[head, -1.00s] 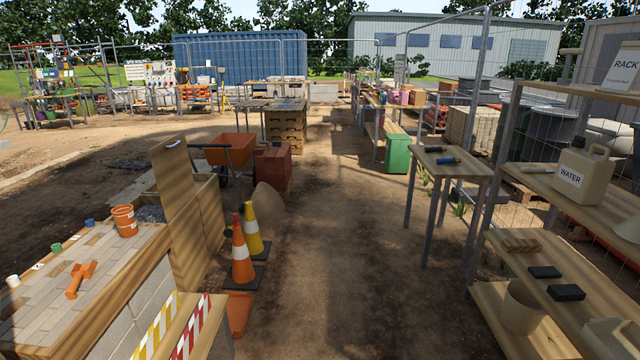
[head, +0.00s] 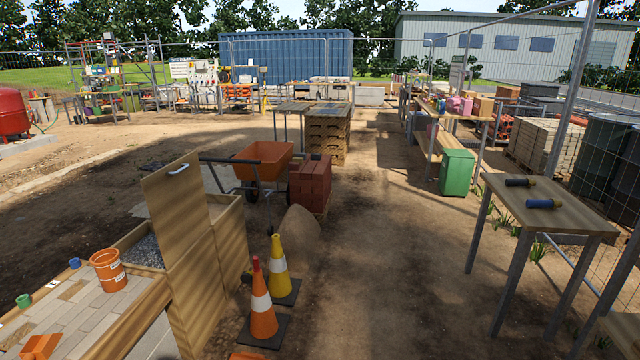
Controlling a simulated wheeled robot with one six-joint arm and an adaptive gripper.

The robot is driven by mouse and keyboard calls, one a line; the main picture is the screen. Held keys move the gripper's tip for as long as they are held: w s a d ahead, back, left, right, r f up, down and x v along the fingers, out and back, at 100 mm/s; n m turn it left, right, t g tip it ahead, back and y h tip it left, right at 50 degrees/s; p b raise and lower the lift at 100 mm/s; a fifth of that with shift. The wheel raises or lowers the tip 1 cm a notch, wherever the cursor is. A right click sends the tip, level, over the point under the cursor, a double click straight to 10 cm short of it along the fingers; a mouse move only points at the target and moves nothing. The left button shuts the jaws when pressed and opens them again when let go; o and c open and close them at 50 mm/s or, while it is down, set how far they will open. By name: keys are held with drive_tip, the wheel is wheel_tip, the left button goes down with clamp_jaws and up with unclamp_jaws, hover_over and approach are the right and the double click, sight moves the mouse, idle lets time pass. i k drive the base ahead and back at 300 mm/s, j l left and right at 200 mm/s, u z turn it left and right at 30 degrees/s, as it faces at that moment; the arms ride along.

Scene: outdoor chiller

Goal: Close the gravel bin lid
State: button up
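The gravel bin (head: 228,240) is a wooden box at the left, beyond the end of the paved worktop. Grey gravel (head: 147,252) shows inside it. Its wooden lid (head: 172,205) stands open, raised and leaning a little, with a pale handle (head: 178,169) near its top edge. My gripper is not in view.
An orange bucket (head: 107,270) stands on the worktop (head: 75,310) next to the bin. Two traffic cones (head: 263,305) stand right of the bin. A wheelbarrow (head: 262,160) and red bricks (head: 310,185) are behind. Bare ground (head: 390,270) lies free at centre, left of a small table (head: 550,205).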

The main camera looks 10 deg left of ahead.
sight(175, 195)
drive_tip(key=i+u, duration=0.3)
drive_tip(key=i, duration=0.15)
drive_tip(key=i+u, duration=0.25)
drive_tip(key=i, duration=0.2)
drive_tip(key=i+l+u, duration=0.6)
drive_tip(key=i, duration=0.25)
drive_tip(key=j, duration=0.1)
